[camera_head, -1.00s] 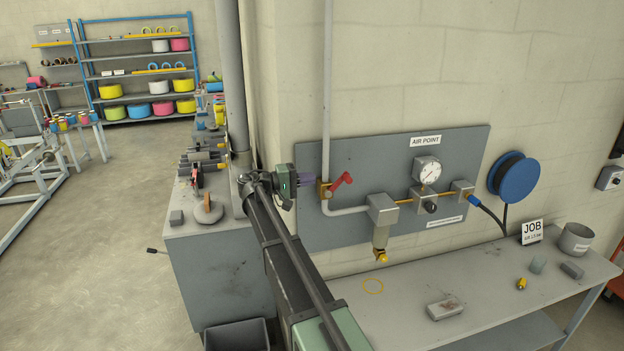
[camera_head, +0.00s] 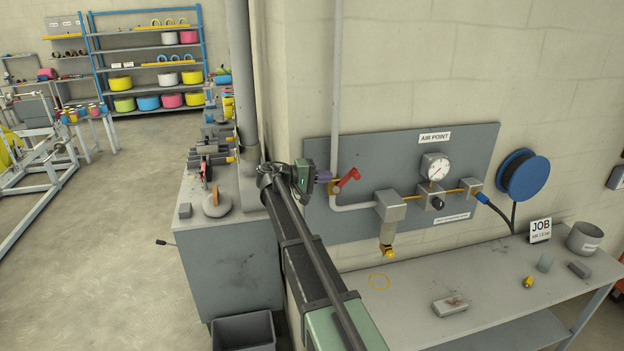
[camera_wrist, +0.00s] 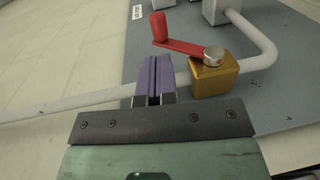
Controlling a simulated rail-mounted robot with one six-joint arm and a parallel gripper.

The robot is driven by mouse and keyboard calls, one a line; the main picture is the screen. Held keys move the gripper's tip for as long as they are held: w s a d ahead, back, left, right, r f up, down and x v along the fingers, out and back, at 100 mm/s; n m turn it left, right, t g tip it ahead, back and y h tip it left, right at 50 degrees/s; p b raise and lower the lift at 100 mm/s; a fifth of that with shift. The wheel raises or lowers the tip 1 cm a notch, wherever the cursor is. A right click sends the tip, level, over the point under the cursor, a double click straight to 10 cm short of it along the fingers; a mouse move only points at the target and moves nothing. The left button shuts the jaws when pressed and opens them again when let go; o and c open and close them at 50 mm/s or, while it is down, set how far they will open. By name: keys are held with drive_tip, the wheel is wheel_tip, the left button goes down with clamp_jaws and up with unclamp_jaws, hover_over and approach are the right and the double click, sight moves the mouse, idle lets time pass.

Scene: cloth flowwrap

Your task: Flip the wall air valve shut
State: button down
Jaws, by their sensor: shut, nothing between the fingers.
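The wall air valve has a brass body (camera_wrist: 214,76) on a pale pipe, with a red lever (camera_head: 348,178) on it. In the head view the lever slants up and to the right from the brass body. In the wrist view the red lever (camera_wrist: 185,44) runs from a silver pivot to an upright red knob at upper left. My gripper (camera_head: 326,176) is just left of the valve. In the wrist view its purple fingers (camera_wrist: 154,72) are together and empty, beside the brass body and below the lever. I cannot tell whether they touch the valve.
The valve is on a grey AIR POINT panel (camera_head: 474,150) with a gauge (camera_head: 435,167) and a filter unit (camera_head: 390,207) to the right. Below is a bench (camera_head: 410,295) with small items. A grey cabinet (camera_head: 225,270) stands at left.

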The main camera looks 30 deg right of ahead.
sight(349, 177)
drive_tip(key=x, duration=0.6)
drive_tip(key=shift+d+b, duration=0.3)
drive_tip(key=shift+d, duration=0.1)
drive_tip(key=shift+f, duration=0.1)
drive_tip(key=shift+s+d+f+b, duration=0.15)
drive_tip(key=shift+d+f+b, duration=0.25)
drive_tip(key=shift+d, duration=0.3)
drive_tip(key=shift+r, duration=0.1)
